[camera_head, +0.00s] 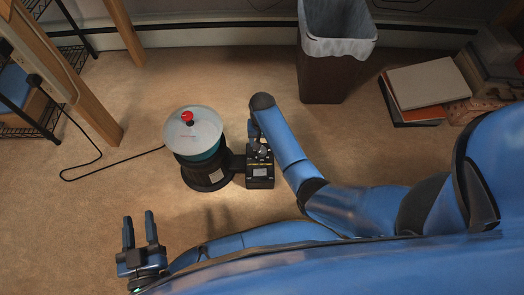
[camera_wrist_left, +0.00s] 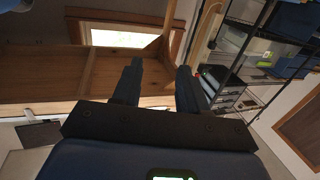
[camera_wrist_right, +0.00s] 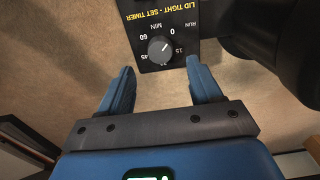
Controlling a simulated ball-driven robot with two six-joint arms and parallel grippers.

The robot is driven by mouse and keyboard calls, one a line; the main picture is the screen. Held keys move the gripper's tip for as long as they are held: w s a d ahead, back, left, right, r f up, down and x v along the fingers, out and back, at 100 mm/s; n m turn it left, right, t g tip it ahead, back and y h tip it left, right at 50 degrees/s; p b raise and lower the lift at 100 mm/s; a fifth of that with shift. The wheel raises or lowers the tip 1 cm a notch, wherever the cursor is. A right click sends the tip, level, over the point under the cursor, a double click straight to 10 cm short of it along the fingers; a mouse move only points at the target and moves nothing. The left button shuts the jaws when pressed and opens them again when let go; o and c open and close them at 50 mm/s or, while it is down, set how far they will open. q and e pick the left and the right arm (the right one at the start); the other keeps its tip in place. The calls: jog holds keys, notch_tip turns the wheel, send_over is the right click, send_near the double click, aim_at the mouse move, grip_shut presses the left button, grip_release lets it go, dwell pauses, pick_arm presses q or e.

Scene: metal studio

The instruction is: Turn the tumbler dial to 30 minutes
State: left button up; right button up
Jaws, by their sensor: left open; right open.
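The tumbler (camera_head: 204,145) is a dark drum with a teal band, a pale lid and a red knob on top. It stands on the carpet beside its black control box (camera_head: 260,170). The grey tumbler dial (camera_wrist_right: 160,49) shows upside down in the right wrist view, on the yellow-lettered panel; its pointer seems to be near 0. My right gripper (camera_wrist_right: 160,68) is open, its fingertips just short of the dial and spread to either side, not touching it. My left gripper (camera_head: 139,216) is open and empty over the carpet; it also shows in the left wrist view (camera_wrist_left: 160,68).
A black cord (camera_head: 100,168) runs from the tumbler to the left. A lined bin (camera_head: 325,75) stands behind, and a stack of books (camera_head: 420,84) lies at right. A wooden post (camera_head: 82,95) and wire shelf are at left. Carpet in front of the tumbler is clear.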

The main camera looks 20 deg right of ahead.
aim_at(262, 150)
jog(key=shift+f+b, duration=1.85)
jog(key=shift+f, duration=1.25)
jog(key=shift+c, duration=0.4)
jog(key=c, duration=1)
